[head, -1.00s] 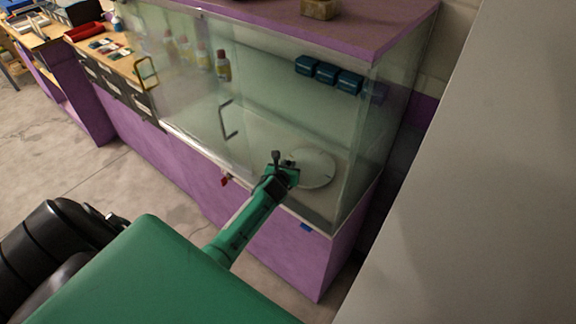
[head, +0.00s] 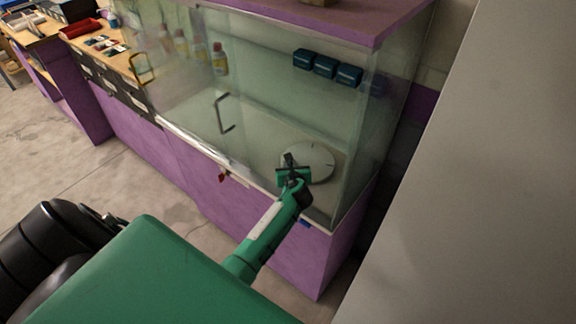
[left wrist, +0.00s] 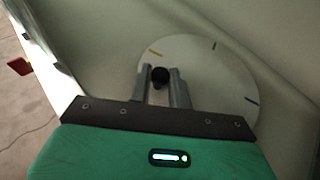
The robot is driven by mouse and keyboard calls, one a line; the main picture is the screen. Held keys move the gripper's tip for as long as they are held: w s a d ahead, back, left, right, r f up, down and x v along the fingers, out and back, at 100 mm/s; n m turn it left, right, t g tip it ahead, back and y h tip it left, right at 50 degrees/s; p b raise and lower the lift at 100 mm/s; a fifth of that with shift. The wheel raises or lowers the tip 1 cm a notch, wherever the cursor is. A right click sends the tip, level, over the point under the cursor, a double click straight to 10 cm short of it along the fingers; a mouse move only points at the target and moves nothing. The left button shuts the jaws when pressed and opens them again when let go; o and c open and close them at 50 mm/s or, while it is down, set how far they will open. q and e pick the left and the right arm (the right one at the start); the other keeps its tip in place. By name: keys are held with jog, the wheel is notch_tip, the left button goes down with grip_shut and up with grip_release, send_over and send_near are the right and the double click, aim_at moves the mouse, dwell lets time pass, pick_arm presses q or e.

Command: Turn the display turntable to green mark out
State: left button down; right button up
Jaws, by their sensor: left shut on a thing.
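The display turntable (head: 316,165) is a pale round disc on the floor of the glass case. In the left wrist view the turntable (left wrist: 205,75) bears a yellow-orange mark (left wrist: 154,53), a dark, possibly green mark (left wrist: 214,46) and a blue mark (left wrist: 252,99) near its rim. My left gripper (head: 289,160) is over the disc's near-left part. In the left wrist view its fingers (left wrist: 160,82) are closed on a dark knob (left wrist: 160,75) on the disc, which they partly hide. My right gripper is not in view.
The glass case (head: 265,70) has a purple top and base. A dark handle (head: 222,113) is on its front glass. Several blue boxes (head: 325,67) and bottles (head: 219,60) are at its back. A red tag (head: 224,176) hangs at the front edge.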

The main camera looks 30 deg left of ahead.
pick_arm(q)
jog(key=shift+s+d+n+g+y+b, duration=0.1)
jog(key=shift+d+n+g+y+b, duration=0.15)
jog(key=shift+d+n+g+y, duration=0.5)
jog(key=shift+s+d+n+g+y+b, duration=0.1)
jog(key=shift+d+n+g+y+b, duration=0.15)
jog(key=shift+d+n+g+y, duration=0.45)
jog(key=shift+a+n+h, duration=0.25)
jog(key=c, duration=1.3)
grip_release()
jog(key=shift+c, duration=0.2)
jog(key=shift+a, duration=0.15)
